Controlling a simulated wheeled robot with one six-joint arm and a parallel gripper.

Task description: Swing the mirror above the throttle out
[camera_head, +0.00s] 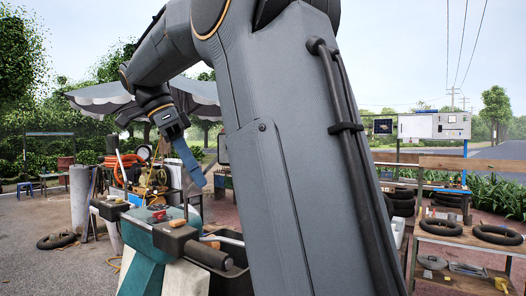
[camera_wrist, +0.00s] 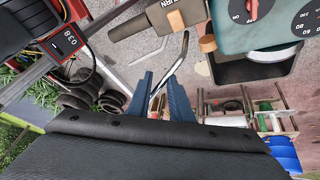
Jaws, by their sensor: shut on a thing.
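My gripper (camera_wrist: 160,86) shows two blue fingers in the wrist view, closed around a thin bent chrome rod (camera_wrist: 178,58). The rod runs between the fingertips and up towards a dark grip with lettering (camera_wrist: 172,15). I cannot make out a mirror face on the rod, and part of the rod is hidden by the fingers. In the head view my gripper (camera_head: 197,171) points down and right above the teal cart console (camera_head: 150,243). A dark handle grip (camera_head: 203,250) sticks out at the console's right, below the gripper.
A teal panel with a red dial (camera_wrist: 262,10) is at the wrist view's upper right, and a box with a red digital display (camera_wrist: 67,42) at its left. In the head view a workbench with tyres (camera_head: 465,238) stands right.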

